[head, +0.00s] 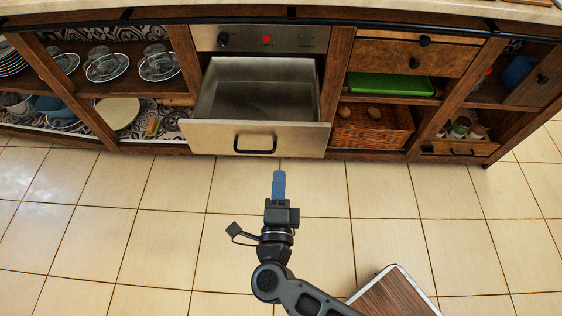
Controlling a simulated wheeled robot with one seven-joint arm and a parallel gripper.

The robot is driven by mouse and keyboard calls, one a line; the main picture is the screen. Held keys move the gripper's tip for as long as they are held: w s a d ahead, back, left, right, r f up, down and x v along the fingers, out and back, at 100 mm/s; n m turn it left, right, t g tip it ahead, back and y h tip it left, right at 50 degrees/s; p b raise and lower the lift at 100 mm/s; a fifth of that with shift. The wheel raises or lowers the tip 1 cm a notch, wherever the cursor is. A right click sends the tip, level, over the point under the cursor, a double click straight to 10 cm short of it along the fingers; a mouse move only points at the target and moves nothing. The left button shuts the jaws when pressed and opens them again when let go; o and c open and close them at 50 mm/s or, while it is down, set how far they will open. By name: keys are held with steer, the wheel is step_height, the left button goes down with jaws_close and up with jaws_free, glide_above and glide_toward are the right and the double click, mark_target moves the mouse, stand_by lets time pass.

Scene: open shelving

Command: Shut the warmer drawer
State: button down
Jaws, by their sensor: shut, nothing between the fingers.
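The warmer drawer (225,137) stands pulled out below a steel control panel in the middle of the shelving. It has a pale steel front with a dark bar handle (255,145), and its grey inside looks empty. My gripper (279,178) is in front of the drawer, a little right of the handle in the picture. Its blue fingers are shut with nothing between them. They appear apart from the drawer front.
A control panel (270,39) with a red light sits above the drawer. Shelves with glass cups and plates (105,66) are at the left. A wicker basket (370,131) and green tray (390,84) are at the right.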

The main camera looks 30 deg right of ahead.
mark_target(281, 126)
steer(key=x, duration=1.3)
steer(key=shift+w, duration=0.1)
steer(key=shift+w+d, duration=0.35)
steer(key=shift+w, duration=0.05)
steer(key=b+x, duration=0.9)
steer(key=x, duration=1.7)
steer(key=shift+w+d+r+b, duration=0.2)
steer(key=shift+w+r+b, duration=0.05)
steer(key=shift+b, duration=0.05)
steer(key=shift+d, duration=0.1)
steer(key=shift+s, duration=0.1)
